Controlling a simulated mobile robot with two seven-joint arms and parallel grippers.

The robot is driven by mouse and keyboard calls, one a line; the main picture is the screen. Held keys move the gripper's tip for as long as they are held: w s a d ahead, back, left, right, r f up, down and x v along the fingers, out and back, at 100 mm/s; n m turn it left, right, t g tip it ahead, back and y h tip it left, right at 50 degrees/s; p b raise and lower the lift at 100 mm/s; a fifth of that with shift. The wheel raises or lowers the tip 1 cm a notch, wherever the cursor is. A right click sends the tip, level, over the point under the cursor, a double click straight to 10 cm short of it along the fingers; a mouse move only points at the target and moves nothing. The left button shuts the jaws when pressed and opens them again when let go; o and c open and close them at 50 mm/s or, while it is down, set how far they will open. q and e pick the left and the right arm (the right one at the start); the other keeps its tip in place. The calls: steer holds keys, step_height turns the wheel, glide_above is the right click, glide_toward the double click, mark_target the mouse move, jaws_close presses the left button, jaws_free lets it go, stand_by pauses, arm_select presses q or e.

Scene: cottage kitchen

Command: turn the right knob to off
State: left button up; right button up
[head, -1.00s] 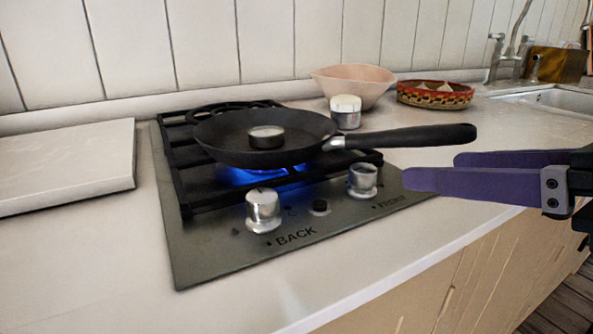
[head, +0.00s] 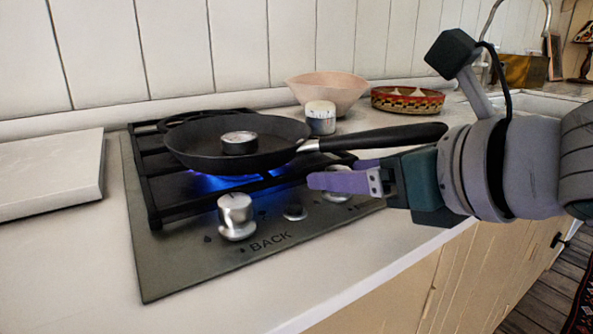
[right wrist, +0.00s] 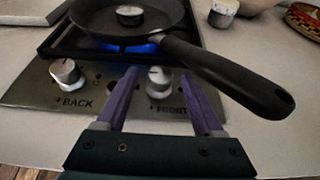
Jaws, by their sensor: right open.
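The stove's right knob (right wrist: 158,82), silver and labelled FRONT, shows in the right wrist view between the two purple fingers of my right gripper (right wrist: 160,73). There is a gap on each side of it, and I cannot tell if either finger touches it. In the head view the right knob (head: 337,196) is mostly hidden behind my right gripper (head: 334,172), which is open and empty. The left knob (head: 236,217), labelled BACK, stands free. A blue flame (head: 205,184) burns under the pan. My left gripper is not in view.
A black frying pan (head: 190,150) holding a small round tin (head: 239,143) sits on the grate. Its handle (head: 385,137) reaches right, close above my right gripper. A small jar (head: 320,118), a pink bowl (head: 327,90) and a patterned basket (head: 407,102) stand behind.

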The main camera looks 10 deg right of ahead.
jaws_close()
stand_by(0.5)
